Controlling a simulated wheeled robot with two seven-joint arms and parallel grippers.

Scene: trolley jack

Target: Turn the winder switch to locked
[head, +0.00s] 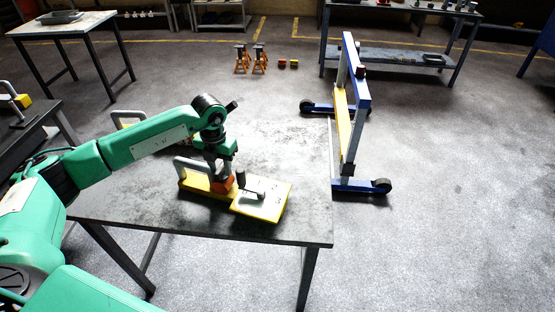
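A yellow-edged unit with a pale top plate (264,201) lies on the dark table (150,207). A small grey lever or knob (255,194) and an upright dark handle (241,179) show at the plate's left part. I cannot tell which of these is the winder switch, nor its setting. A grey loop handle (190,167) stands at the unit's left end. My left gripper (222,177) points down over the middle of the unit, at an orange-red part, left of the dark handle. Its fingers are too small and dark to tell open from shut. My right gripper is not in view.
A blue-and-yellow wheeled frame (350,110) stands right of the table. Orange jack stands (251,58) stand on the floor behind. A workbench (400,57) is at the back right, a side table (66,24) at the back left. The table's right part is clear.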

